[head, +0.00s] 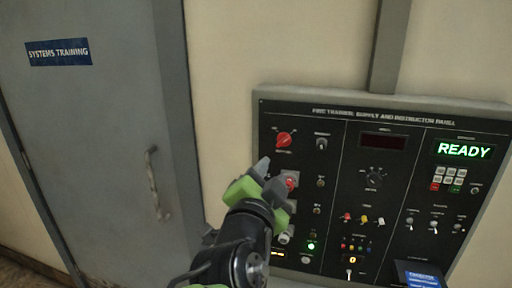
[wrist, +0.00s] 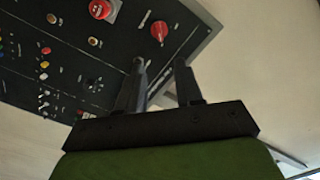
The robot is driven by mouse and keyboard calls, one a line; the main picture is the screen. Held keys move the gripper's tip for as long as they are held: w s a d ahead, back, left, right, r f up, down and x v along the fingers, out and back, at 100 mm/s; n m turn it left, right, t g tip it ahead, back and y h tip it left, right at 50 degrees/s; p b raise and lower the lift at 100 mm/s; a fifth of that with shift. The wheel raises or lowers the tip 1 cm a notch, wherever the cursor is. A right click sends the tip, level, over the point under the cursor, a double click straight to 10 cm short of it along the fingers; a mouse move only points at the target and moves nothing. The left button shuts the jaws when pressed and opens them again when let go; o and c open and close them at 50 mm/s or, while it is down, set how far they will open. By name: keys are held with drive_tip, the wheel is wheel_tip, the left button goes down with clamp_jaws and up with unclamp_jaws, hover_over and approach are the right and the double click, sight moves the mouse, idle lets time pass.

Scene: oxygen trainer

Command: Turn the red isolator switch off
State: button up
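The red isolator switch (head: 283,139) is a red rotary knob at the upper left of the black panel. It also shows in the wrist view (wrist: 159,31), just beyond my fingertips. Its label is too blurred to read. My gripper (head: 272,176) is below and slightly left of the knob in the head view. In the wrist view, my gripper (wrist: 159,65) has two fingers apart with nothing between them. The fingers do not appear to touch the knob.
A second red control (head: 291,182) sits beside my gripper, partly hidden by it; it looks like a round button in the wrist view (wrist: 100,9). A small knob (head: 321,143) is right of the isolator. A grey door (head: 100,130) stands left. The display (head: 465,151) reads READY.

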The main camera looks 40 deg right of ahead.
sight(284, 142)
drive_tip(key=p+x, duration=0.5)
drive_tip(key=x, duration=0.8)
drive_tip(key=shift+w+d+r, duration=0.15)
drive_tip(key=shift+d, duration=0.15)
drive_tip(key=shift+w+d, duration=0.25)
drive_tip(key=shift+s, duration=0.1)
clamp_jaws()
